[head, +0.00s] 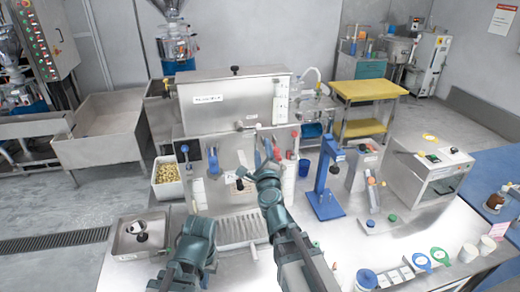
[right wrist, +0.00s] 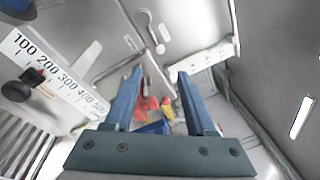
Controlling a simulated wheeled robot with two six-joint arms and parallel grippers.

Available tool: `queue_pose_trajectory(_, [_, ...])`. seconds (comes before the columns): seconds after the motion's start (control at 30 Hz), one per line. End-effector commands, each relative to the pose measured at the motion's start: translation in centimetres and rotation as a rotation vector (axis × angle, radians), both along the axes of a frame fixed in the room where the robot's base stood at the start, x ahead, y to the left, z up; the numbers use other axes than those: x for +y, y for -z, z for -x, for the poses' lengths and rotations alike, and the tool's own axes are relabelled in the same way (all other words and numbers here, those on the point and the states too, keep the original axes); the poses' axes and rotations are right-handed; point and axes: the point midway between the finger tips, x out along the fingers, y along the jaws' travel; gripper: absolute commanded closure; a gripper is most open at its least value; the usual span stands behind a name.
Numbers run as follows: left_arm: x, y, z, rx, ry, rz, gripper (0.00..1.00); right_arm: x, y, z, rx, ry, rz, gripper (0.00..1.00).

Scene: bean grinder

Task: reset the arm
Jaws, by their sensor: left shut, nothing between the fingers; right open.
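My left gripper (head: 197,240) is low over the front left of the steel bench, part of a dark green folded arm. Its fingers are hard to make out, and I see nothing held in it. My right arm reaches forward over the middle of the bench, with its gripper (head: 258,165) in front of the steel machine (head: 225,95). In the right wrist view the right gripper (right wrist: 158,76) is open, its two blue fingers wide apart with nothing gripped. Red, yellow and blue parts (right wrist: 155,108) show beyond and between the fingers.
A white bin of beans (head: 168,180) and a steel tray (head: 140,237) stand at the left. A blue press stand (head: 325,185) and a steel box (head: 430,170) are to the right. A scale strip (right wrist: 55,75) is close beside the right gripper. The front right bench has clear patches.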

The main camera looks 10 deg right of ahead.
Motion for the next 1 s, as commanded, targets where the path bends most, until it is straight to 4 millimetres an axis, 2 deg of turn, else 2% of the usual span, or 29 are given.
queue_pose_trajectory(0.13, [0.0,0.0,0.0,0.0,0.0,0.0,1.0,1.4,0.2,-0.1,0.019,-0.069,0.096,0.44])
queue_pose_trajectory(0.27, [0.0,0.0,0.0,0.0,0.0,0.0,1.0,5.4,2.0,0.3,0.084,-0.268,0.383,0.44])
queue_pose_trajectory(0.3, [0.0,0.0,0.0,0.0,0.0,0.0,1.0,6.7,3.2,0.7,0.116,-0.348,0.497,0.44])
queue_pose_trajectory(0.4, [0.0,0.0,0.0,0.0,0.0,0.0,1.0,9.2,6.8,2.3,0.206,-0.541,0.768,0.44])
queue_pose_trajectory(0.5, [0.0,0.0,0.0,0.0,0.0,0.0,1.0,10.0,10.6,4.6,0.305,-0.72,1.003,0.44])
queue_pose_trajectory(0.57, [0.0,0.0,0.0,0.0,0.0,0.0,1.0,9.9,13.1,6.3,0.375,-0.834,1.138,0.44])
queue_pose_trajectory(0.7, [0.0,0.0,0.0,0.0,0.0,0.0,1.0,7.9,18.1,10.8,0.555,-1.094,1.399,0.44])
queue_pose_trajectory(0.8, [0.0,0.0,0.0,0.0,0.0,0.0,1.0,5.8,20.4,13.8,0.673,-1.249,1.519,0.44])
queue_pose_trajectory(1.0, [0.0,0.0,0.0,0.0,0.0,0.0,1.0,1.4,22.6,19.2,0.896,-1.514,1.657,0.44])
